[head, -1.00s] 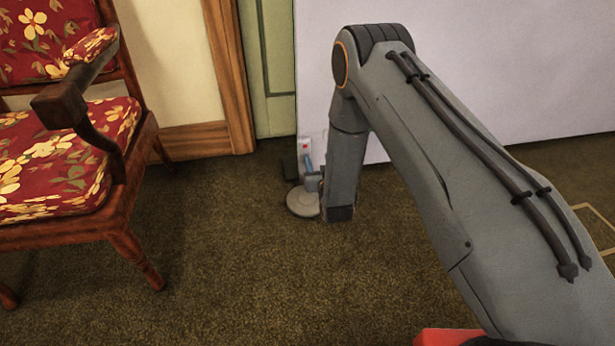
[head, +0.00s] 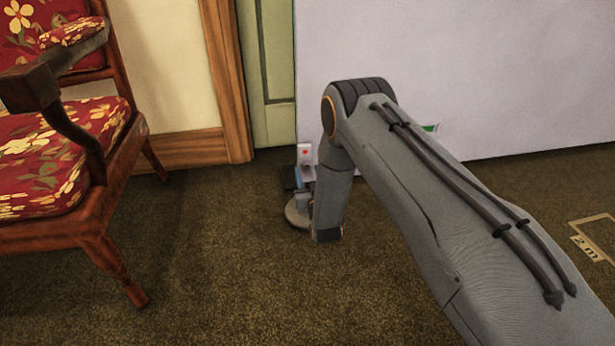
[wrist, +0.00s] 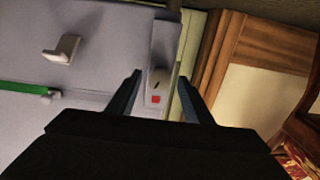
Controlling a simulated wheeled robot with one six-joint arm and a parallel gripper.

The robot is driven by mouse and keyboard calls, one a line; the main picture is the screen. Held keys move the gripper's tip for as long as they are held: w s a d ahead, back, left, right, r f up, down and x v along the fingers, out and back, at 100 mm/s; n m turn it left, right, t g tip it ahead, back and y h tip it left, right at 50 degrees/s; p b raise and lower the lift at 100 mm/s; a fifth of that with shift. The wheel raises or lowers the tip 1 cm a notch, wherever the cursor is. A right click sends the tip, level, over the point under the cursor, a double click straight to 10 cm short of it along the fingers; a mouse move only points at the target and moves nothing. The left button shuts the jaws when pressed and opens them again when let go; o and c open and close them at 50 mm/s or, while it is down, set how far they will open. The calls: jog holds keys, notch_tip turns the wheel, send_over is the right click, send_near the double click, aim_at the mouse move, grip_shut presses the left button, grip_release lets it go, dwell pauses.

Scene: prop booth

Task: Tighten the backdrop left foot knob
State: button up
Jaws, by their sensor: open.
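The backdrop (head: 470,70) is a large pale panel. At its left edge a pale upright piece with a red mark (head: 305,153) shows in the head view. In the wrist view the red square (wrist: 155,99) sits beside a small rounded pale knob (wrist: 158,79). My gripper (wrist: 159,80) is open, with one dark finger on each side of the knob. I cannot tell whether either finger touches it. In the head view my wrist and gripper hide the knob and most of the foot.
A red floral armchair (head: 60,165) stands at the left. A green door (head: 267,70) with a wooden frame is behind. A pale hook (wrist: 62,48) and green strip (wrist: 22,88) are on the backdrop. A floor marking (head: 592,240) lies at right. Carpet in front is clear.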

jog(key=shift+w+a, duration=0.1)
jog(key=shift+w, duration=0.2)
jog(key=c, duration=1.1)
jog(key=shift+o, duration=0.2)
